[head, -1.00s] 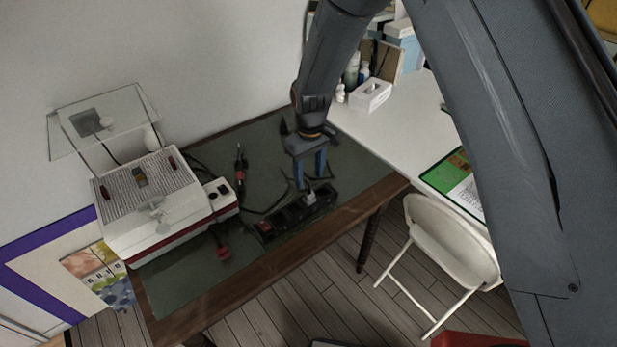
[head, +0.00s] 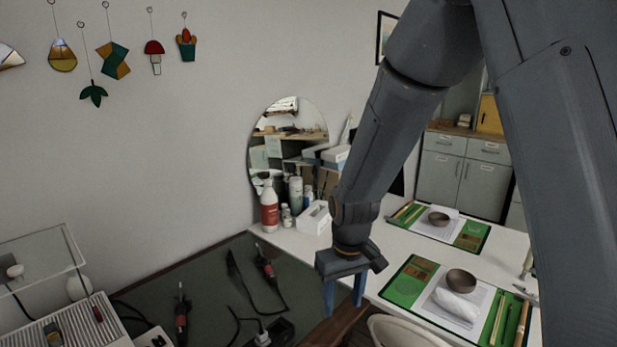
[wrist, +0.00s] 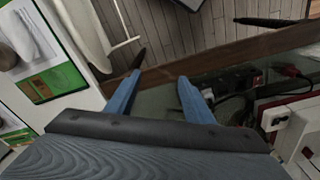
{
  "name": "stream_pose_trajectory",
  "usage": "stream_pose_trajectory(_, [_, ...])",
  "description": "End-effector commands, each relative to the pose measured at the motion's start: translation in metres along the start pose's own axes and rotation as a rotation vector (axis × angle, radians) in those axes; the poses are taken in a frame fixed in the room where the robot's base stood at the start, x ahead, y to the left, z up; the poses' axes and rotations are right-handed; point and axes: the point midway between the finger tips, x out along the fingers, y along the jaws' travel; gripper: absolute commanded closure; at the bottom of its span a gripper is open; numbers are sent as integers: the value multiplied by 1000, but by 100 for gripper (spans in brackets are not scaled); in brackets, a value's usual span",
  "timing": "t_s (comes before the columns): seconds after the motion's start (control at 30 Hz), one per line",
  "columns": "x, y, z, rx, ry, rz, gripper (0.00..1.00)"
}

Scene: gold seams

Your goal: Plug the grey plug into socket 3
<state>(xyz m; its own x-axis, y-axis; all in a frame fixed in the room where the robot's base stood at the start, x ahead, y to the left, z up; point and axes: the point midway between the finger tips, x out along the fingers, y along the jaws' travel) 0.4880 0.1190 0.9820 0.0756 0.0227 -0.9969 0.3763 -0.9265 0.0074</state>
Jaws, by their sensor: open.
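The grey plug (head: 262,339) shows at the bottom edge of the head view, at the black power strip (head: 284,329). Its dark cable rises behind it. The strip is cut off by the frame, so I cannot tell which socket the plug is at or how deep it sits. My gripper (head: 344,306) is open and empty, its two blue fingers to the right of the plug and apart from it. In the wrist view my gripper (wrist: 162,75) has nothing between its fingers. The strip (wrist: 235,82) there is dark and partly hidden behind the right finger.
The green mat (head: 215,270) holds a red-handled tool (head: 181,315) and loose cables. A white table (head: 395,235) with green trays (head: 410,283) stands to the right. A white box (head: 313,218) and bottles (head: 269,207) stand behind my gripper. A chair (head: 400,331) is below right.

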Motion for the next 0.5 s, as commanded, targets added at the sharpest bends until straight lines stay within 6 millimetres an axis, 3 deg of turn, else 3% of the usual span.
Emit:
stream_pose_trajectory(0.1, [-13,32,47,128,18,10,52])
stream_pose_trajectory(0.3, [-22,57,116,299,36,24,52])
stream_pose_trajectory(0.5, [-24,65,149,379,45,30,52])
